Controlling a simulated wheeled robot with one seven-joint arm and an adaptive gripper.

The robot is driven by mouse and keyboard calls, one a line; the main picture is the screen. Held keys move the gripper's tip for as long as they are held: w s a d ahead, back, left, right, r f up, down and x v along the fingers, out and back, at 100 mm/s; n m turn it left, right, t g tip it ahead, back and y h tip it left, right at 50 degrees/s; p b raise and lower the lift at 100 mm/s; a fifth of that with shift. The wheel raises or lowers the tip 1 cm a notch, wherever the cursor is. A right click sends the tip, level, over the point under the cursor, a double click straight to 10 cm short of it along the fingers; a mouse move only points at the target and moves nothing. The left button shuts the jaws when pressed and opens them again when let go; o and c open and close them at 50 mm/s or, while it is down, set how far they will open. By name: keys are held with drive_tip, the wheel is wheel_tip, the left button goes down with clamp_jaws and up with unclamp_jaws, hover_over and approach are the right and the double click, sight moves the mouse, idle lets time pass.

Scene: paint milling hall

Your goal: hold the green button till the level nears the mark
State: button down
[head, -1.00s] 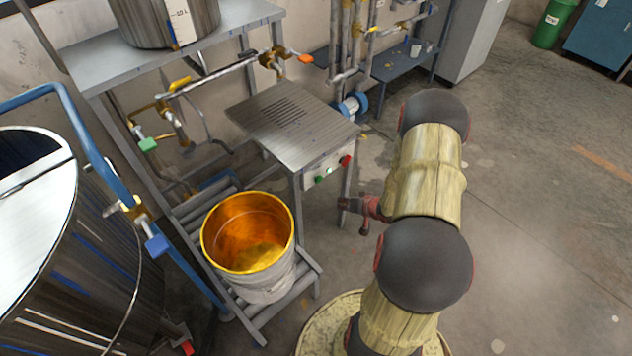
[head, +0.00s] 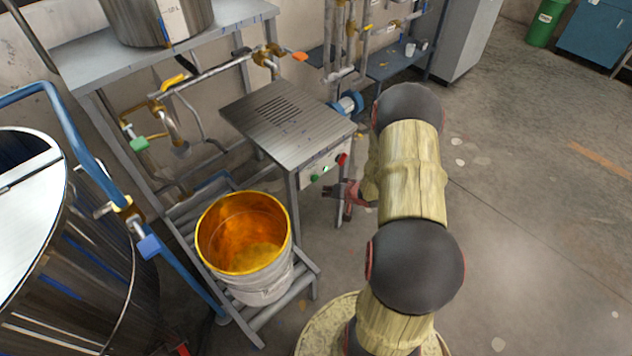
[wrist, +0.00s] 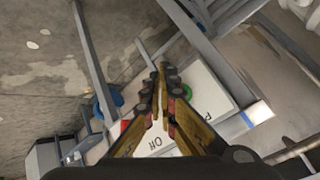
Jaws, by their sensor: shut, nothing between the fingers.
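The green button (head: 315,178) is on the front panel of a steel cabinet (head: 272,143), left of a red button (head: 341,159). A bucket (head: 265,283) with a yellow rim stands left of the cabinet, amber inside. I cannot make out a level mark in it.
The bucket stands on a roller stand (head: 303,278). A large steel vat (head: 95,270) is at left. Pipes with valve handles run behind, below a tank (head: 140,25) bearing a white strip. Open floor (head: 540,220) lies to the right.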

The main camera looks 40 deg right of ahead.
sight(315, 178)
drive_tip(key=shift+w+a, duration=0.1)
drive_tip(key=shift+w, duration=1.25)
drive_tip(key=shift+w+p, duration=0.1)
drive_tip(key=shift+p, duration=0.25)
drive_tip(key=shift+w, duration=0.3)
drive_tip(key=shift+w+p, duration=0.35)
drive_tip(key=shift+w, duration=0.15)
idle(5.5)
